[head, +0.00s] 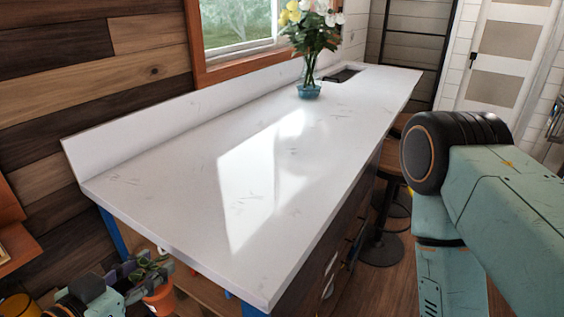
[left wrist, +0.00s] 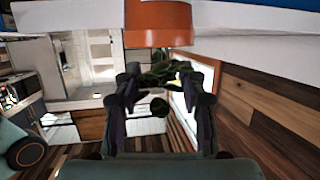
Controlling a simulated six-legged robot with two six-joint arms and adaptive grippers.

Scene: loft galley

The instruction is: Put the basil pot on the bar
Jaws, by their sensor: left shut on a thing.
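The basil pot (head: 160,296) is an orange pot with green leaves, low in the head view, in front of the bar's near left end and seemingly below its top. My left gripper (head: 138,278) is shut on it, partly cut off by the frame. In the left wrist view the orange pot (left wrist: 158,25) is at the top, upside down in the picture, and its leaves show between the fingers of my left gripper (left wrist: 162,95). The bar (head: 200,190) is a long white marbled counter, its near part bare. My right gripper is out of view.
A teal vase (head: 309,90) of white and yellow flowers stands at the bar's far end, near a dark inset (head: 343,75). A low white backsplash (head: 180,115) runs along the wall side. A stool (head: 385,240) stands at the right, by my right arm.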

